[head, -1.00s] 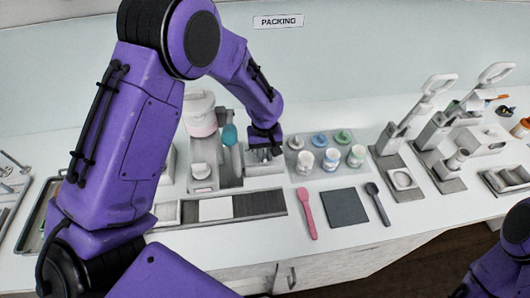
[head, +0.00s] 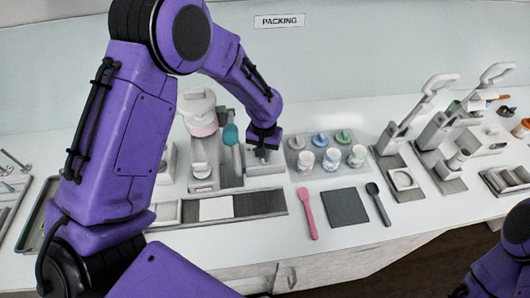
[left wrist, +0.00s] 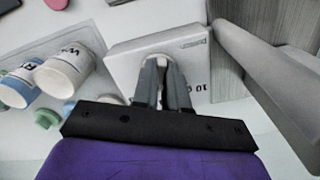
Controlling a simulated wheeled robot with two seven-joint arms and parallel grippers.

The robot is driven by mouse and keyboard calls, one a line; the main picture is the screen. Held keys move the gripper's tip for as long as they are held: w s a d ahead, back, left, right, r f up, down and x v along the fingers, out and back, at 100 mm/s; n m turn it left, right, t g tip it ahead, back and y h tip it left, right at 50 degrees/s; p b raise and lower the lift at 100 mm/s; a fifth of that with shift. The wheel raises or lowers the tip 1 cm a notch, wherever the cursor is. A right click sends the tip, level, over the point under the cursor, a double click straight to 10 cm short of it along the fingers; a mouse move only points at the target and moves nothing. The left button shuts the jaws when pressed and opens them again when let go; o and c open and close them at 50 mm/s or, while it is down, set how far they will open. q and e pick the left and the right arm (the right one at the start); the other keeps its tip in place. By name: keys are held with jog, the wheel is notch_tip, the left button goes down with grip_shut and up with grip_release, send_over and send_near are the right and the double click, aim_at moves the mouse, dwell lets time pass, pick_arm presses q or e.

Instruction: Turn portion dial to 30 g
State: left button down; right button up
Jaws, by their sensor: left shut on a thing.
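The portion dial (left wrist: 158,59) is a pale round knob on top of a white box (left wrist: 120,50) that bears printed numbers; in the left wrist view a "10" shows beside it. My left gripper (left wrist: 163,72) reaches down over the box, shut on the dial, and its fingers hide much of it. In the head view my left gripper (head: 263,152) stands over the same grey-white box (head: 265,170), right of the teal-handled machine; the dial is too small there to read. I cannot read its setting. My right gripper is out of view.
A pink spatula (head: 307,212), a dark mat (head: 345,207) and a dark spoon (head: 378,205) lie in front. Lever presses (head: 420,125) stand farther right. A grey column (left wrist: 265,80) rises close beside my left gripper.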

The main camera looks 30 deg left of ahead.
pick_arm(q)
jog(key=shift+a+m, duration=0.15)
jog(key=shift+m, duration=1.75)
jog(key=shift+w+r, duration=0.1)
jog(key=c, duration=1.2)
grip_release()
jog(key=shift+o, duration=0.2)
jog(key=shift+r, duration=0.25)
notch_tip(320, 180, up, 10)
jog(key=b, duration=0.2)
